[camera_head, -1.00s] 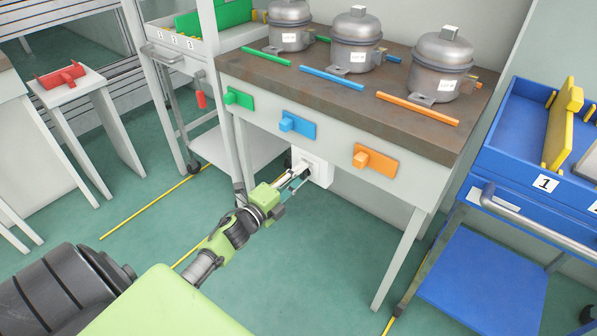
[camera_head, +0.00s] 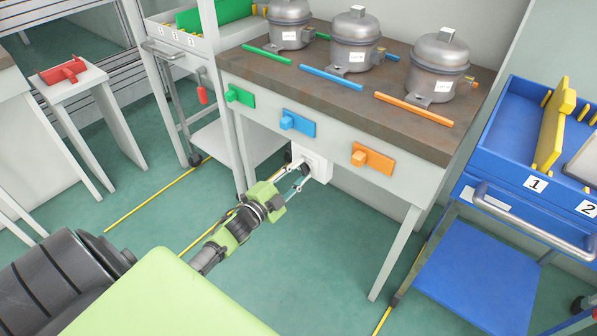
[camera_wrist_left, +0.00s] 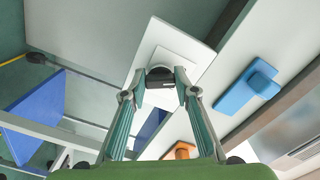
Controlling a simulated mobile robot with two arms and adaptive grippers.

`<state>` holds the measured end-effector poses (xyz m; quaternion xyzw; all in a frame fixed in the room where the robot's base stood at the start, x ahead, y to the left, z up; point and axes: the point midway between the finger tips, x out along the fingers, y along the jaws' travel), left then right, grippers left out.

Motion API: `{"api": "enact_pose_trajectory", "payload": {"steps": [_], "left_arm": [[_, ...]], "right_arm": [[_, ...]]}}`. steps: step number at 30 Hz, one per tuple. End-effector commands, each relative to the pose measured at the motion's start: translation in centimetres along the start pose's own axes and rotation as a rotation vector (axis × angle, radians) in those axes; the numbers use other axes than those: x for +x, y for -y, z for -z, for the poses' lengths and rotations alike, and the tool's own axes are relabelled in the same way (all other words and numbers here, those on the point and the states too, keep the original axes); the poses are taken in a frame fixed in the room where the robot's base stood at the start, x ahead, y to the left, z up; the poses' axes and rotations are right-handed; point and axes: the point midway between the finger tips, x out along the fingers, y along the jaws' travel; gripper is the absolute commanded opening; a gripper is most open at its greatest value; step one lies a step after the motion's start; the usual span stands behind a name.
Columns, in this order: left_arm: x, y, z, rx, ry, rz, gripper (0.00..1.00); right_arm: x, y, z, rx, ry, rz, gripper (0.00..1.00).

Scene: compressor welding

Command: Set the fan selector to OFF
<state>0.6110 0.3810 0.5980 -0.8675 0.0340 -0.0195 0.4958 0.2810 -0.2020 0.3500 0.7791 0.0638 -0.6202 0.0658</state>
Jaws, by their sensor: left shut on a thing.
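The fan selector is a dark knob (camera_wrist_left: 160,77) on a white square plate (camera_head: 318,163) below the front edge of the workbench. In the left wrist view the plate (camera_wrist_left: 190,48) shows behind the knob. My left gripper (camera_head: 298,177) reaches the plate from the lower left. In the left wrist view its two fingers (camera_wrist_left: 160,90) are on either side of the knob and shut on it. The fingers hide part of the knob, and I cannot read any markings on the plate. My right gripper is not in view.
Green (camera_head: 240,96), blue (camera_head: 298,124) and orange (camera_head: 372,159) blocks sit on the bench front above the plate. Compressors (camera_head: 437,68) stand on the bench top (camera_head: 340,95). A blue cart (camera_head: 480,285) is at the right. The floor below the bench is clear.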

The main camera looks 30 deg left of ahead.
Motion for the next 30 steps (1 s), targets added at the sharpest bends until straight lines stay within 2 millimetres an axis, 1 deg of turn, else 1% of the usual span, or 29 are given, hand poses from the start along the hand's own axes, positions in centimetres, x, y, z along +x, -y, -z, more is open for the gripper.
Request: {"api": "enact_pose_trajectory", "payload": {"steps": [11,12,13,14,22,25,28,30], "left_arm": [[0.0,-0.1,-0.1,-0.010,0.002,-0.001,0.06],[0.0,-0.1,-0.1,-0.010,0.002,-0.001,0.35],[0.0,-0.1,-0.1,-0.010,0.002,-0.001,0.43],[0.0,-0.1,-0.1,-0.010,0.002,-0.001,0.44],[0.0,-0.1,0.0,-0.007,0.001,0.000,0.44],[-0.3,-0.1,0.0,-0.007,0.001,-0.001,0.44],[-1.2,-0.2,-0.1,-0.007,0.002,-0.003,0.44],[-2.3,-0.2,-0.1,-0.006,0.002,-0.004,0.44]], "right_arm": [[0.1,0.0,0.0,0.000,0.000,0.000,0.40],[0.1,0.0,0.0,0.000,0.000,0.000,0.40],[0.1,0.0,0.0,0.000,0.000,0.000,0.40],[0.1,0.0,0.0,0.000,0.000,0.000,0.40],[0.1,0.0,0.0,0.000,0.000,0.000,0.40],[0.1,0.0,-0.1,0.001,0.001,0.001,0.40],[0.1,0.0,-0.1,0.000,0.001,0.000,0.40],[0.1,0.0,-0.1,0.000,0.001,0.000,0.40]]}}
